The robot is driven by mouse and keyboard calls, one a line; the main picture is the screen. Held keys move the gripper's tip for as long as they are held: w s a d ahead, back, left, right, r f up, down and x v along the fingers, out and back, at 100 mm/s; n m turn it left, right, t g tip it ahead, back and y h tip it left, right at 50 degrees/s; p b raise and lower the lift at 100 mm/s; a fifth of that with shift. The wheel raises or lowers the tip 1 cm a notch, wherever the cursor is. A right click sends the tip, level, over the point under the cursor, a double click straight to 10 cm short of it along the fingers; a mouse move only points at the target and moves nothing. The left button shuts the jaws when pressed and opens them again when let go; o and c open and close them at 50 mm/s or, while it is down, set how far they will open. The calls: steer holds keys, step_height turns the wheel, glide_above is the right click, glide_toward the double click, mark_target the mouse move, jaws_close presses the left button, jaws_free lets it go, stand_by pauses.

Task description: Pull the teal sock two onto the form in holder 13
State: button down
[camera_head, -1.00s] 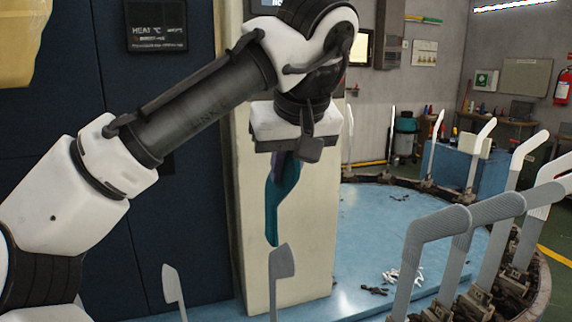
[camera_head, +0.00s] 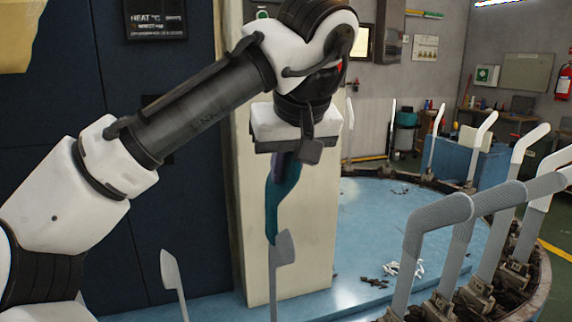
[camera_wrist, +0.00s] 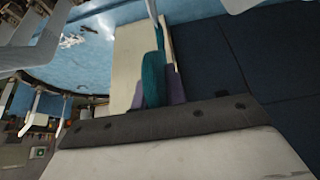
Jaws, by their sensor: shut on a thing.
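The teal sock (camera_head: 276,205) hangs down from my gripper (camera_head: 287,155), which is shut on its upper end. A purple-grey part shows at the top of the sock by the jaws. The sock's lower end is close to the top of a grey form (camera_head: 284,249); whether they touch I cannot tell. In the wrist view the teal sock (camera_wrist: 153,80) stretches away from the gripper edge, with a pale form (camera_wrist: 152,12) beyond its far end. No holder number is readable, so I cannot tell which one is holder 13.
A second grey form (camera_head: 172,272) stands to the left. A cream pillar (camera_head: 316,220) is close behind the sock. Several light forms (camera_head: 436,212) stand in holders along the round blue table (camera_head: 385,215) at right. Small dark and white pieces (camera_head: 405,269) lie on it.

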mark_target(286, 244)
steer(key=shift+f+b, duration=4.7)
steer(key=shift+f, duration=2.25)
steer(key=c, duration=1.3)
jaws_free()
steer(key=shift+c, duration=0.2)
steer(key=shift+r, duration=0.1)
steer(key=p+v, duration=0.5)
steer(key=v, duration=0.8)
steer(key=shift+s+r+p, duration=0.15)
steer(key=shift+r+p, duration=0.15)
steer(key=shift+r, duration=0.1)
